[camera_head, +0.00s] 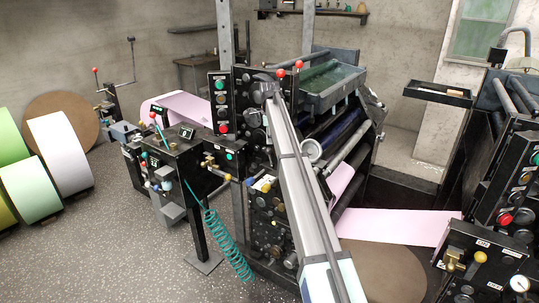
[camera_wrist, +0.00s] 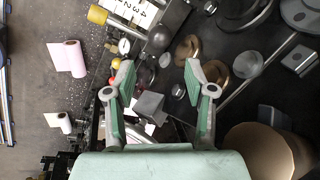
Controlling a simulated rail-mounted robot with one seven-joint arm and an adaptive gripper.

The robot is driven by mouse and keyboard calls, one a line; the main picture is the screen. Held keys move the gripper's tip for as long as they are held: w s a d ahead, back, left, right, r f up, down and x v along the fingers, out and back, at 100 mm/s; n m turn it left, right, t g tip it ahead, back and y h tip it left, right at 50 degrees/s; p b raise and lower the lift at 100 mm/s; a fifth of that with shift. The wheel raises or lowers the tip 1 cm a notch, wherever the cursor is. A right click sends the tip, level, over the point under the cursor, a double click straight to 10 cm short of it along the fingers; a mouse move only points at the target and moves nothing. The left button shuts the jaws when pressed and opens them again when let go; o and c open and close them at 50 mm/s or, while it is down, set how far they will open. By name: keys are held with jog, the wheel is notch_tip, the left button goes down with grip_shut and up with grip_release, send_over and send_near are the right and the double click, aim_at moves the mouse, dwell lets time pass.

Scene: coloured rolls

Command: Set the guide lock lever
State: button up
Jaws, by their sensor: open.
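I cannot tell for sure which part is the guide lock lever. In the head view, two red-knobbed levers stand on top of the central press, a left one (camera_head: 281,73) and a right one (camera_head: 299,64). In the wrist view, my gripper (camera_wrist: 159,72) is open, its green-padded fingers apart with nothing held. A grey block (camera_wrist: 150,106) shows between the fingers, farther off. A dark ball knob (camera_wrist: 161,37) is just beyond the fingertips in the picture, with brass rings (camera_wrist: 188,50) to its right. In the head view, my arm crosses the press front and the fingers cannot be made out.
A yellow cylinder (camera_wrist: 97,14) and a dial gauge (camera_wrist: 124,46) are at the wrist view's upper left. A second machine (camera_head: 500,200) stands at right. Pink web (camera_head: 400,227) runs low between the machines. Paper rolls (camera_head: 60,153) lie at left. A coiled teal hose (camera_head: 228,245) hangs beside open floor.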

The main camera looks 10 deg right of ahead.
aim_at(269, 150)
jog(key=p+x, duration=0.3)
jog(key=x, duration=0.8)
jog(key=shift+w+f, duration=0.1)
jog(key=shift+f, duration=0.15)
jog(key=shift+c, duration=0.4)
grip_shut()
